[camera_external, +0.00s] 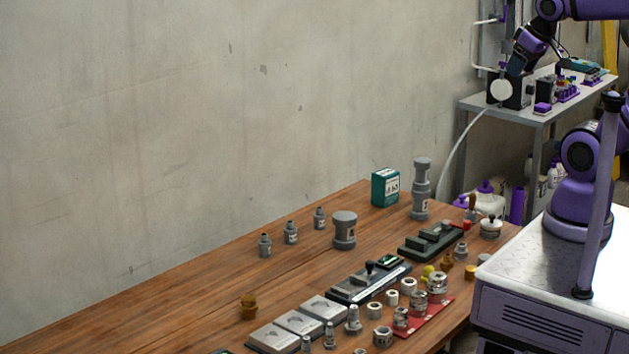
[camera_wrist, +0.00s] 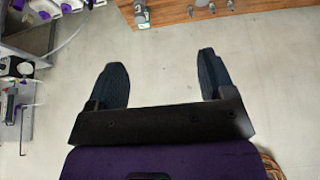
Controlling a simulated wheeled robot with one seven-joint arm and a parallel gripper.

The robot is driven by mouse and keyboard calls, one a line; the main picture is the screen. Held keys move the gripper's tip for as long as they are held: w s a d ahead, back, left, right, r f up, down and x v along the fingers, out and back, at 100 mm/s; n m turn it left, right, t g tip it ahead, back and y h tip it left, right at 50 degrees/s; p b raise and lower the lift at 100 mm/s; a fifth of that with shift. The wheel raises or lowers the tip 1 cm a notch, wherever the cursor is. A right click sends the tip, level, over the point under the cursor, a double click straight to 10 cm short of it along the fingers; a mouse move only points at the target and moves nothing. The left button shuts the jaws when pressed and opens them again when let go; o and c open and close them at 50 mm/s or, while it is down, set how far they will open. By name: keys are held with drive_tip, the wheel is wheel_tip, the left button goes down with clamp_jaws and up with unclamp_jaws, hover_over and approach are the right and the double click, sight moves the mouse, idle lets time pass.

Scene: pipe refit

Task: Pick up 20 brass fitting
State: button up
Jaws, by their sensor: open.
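A brass-coloured fitting (camera_external: 249,307) stands alone on the left front part of the wooden workbench (camera_external: 190,315). Another brass-coloured fitting (camera_external: 446,263) stands near the bench's right side, with a short golden piece (camera_external: 471,272) close to it. No size marking is readable on any of them.
Grey fittings (camera_external: 344,230), a teal box (camera_external: 385,187), a black tool rack (camera_external: 368,282), grey cases (camera_external: 300,322) and a red mat (camera_external: 428,318) with metal fittings crowd the bench's right half. The left bench is mostly clear. A side shelf (camera_external: 543,108) stands behind.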

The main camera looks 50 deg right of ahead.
drive_tip(key=shift+c, duration=0.9)
